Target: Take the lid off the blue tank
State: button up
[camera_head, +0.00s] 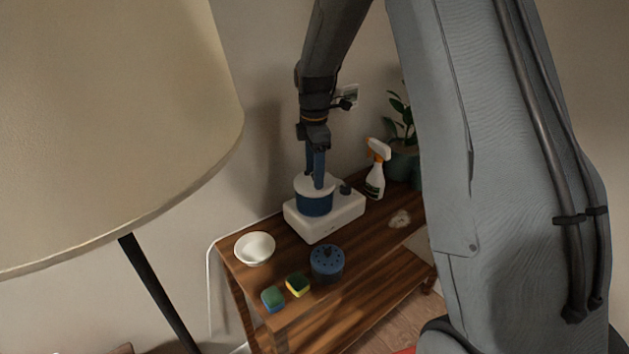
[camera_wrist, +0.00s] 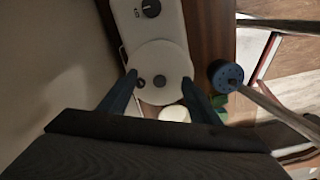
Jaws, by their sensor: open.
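The blue tank (camera_head: 314,204) stands upright on a white base unit on the wooden table. In the wrist view my gripper (camera_wrist: 158,80) is open, one finger on each side of the lid's near part, with nothing between the fingertips but the lid below. I cannot tell whether the fingers touch it.
The white base unit (camera_head: 335,218) has a dark dial. A white bowl (camera_head: 254,248), a blue perforated container (camera_head: 327,262) and two sponges (camera_head: 284,292) are at the table's front. A spray bottle (camera_head: 376,172) and a plant (camera_head: 402,130) stand behind. A large lampshade (camera_head: 100,110) fills the left.

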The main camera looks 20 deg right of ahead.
jog(key=shift+s+f, duration=0.1)
jog(key=shift+f, duration=0.15)
grip_shut()
jog(key=shift+f, duration=0.15)
